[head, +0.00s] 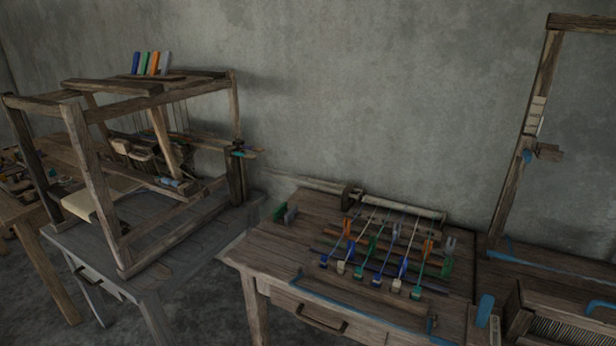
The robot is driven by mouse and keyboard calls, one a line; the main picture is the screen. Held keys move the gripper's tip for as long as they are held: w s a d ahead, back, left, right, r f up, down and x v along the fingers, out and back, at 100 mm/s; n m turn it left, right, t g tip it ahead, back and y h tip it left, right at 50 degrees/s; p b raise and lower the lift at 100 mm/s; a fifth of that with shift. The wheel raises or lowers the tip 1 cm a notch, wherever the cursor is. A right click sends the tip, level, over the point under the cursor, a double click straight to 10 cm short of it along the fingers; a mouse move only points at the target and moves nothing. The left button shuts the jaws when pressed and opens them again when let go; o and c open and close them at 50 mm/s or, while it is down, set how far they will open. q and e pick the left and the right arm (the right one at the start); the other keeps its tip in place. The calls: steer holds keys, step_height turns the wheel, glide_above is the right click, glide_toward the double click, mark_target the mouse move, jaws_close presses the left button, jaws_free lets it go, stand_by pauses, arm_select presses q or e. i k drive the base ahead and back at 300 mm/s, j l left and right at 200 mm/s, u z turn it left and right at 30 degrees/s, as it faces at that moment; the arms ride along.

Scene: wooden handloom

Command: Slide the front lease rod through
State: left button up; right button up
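A wooden table (275,250) in the middle holds a roller (400,206) along its back. Several coloured threads run forward from the roller to small blue, green, white and orange pieces. Dark thin rods lie crosswise among the threads, one nearer the back (345,236) and one nearer the front (428,285). I cannot tell for sure which is the front lease rod, or whether each passes over or under the threads. Neither of my grippers is in view.
A wooden loom frame (100,190) stands on a grey table at the left, with coloured pieces (150,63) on top. A blue curved strip (330,298) lies along the middle table's front edge. A tall wooden frame (545,70) stands at the right. The middle table's left part is mostly clear.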

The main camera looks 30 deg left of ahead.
mark_target(359, 198)
steer(key=i+j+u, duration=0.1)
steer(key=j, duration=0.25)
steer(key=i+j+u, duration=0.15)
steer(key=j, duration=0.2)
steer(key=i+j+u, duration=0.1)
steer(key=j, duration=0.25)
steer(key=i+j+u, duration=0.1)
steer(key=i+j, duration=0.1)
steer(key=j, duration=0.1)
